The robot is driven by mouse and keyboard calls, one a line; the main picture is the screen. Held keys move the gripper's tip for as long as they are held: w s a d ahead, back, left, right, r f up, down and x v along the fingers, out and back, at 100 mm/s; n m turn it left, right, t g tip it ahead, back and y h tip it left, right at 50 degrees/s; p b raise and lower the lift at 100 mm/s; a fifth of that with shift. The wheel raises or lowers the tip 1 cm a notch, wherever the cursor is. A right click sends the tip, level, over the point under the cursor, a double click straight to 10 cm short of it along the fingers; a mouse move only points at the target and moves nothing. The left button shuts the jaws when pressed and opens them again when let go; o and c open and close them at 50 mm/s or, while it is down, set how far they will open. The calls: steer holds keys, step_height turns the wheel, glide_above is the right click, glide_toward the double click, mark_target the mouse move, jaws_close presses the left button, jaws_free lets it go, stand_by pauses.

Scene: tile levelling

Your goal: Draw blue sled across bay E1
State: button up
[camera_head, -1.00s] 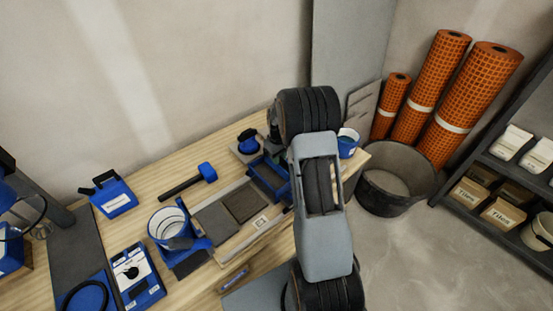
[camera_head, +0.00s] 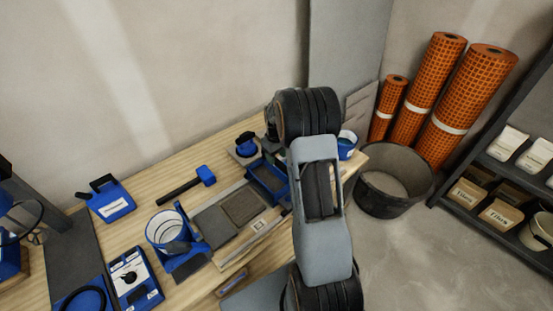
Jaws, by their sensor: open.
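The blue sled (camera_head: 266,178) looks like an open blue frame with a dark inside. It sits at the right end of the grey tile strip on the bench, just left of my arm. A textured grey-brown tile (camera_head: 241,207) lies left of and in front of it, with a smoother grey tile (camera_head: 214,225) beside that. A small pale label (camera_head: 258,226) is on the rail in front; its text is too small to read, so I cannot tell which bay is E1. My arm covers the bench right of the sled, and my gripper's fingers do not show.
A blue-and-white bucket (camera_head: 170,230) and a blue-headed mallet (camera_head: 190,184) are on the wooden bench (camera_head: 150,190). A blue-handled tool (camera_head: 245,145) stands behind the sled. A dark tub (camera_head: 392,180) is on the floor at right, by orange rolls (camera_head: 462,90).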

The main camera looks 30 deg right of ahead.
step_height(320, 180, up, 12)
stand_by(0.4)
steer(key=shift+f, duration=0.1)
stand_by(0.4)
steer(key=s+a+r+m+t+p, duration=0.1)
steer(key=s+a+r, duration=0.3)
steer(key=s+a, duration=0.4)
steer(key=s+a+r+m+t+p, duration=0.1)
steer(key=s+a+r+t+p, duration=0.1)
steer(key=s+a, duration=0.6)
steer(key=s+r+p, duration=0.1)
steer(key=s+r, duration=0.1)
steer(key=s, duration=0.3)
steer(key=shift+s+r+t, duration=0.3)
steer(key=shift+s+r, duration=0.1)
steer(key=shift+a, duration=0.1)
steer(key=shift+c, duration=0.6)
steer(key=shift+a, duration=0.1)
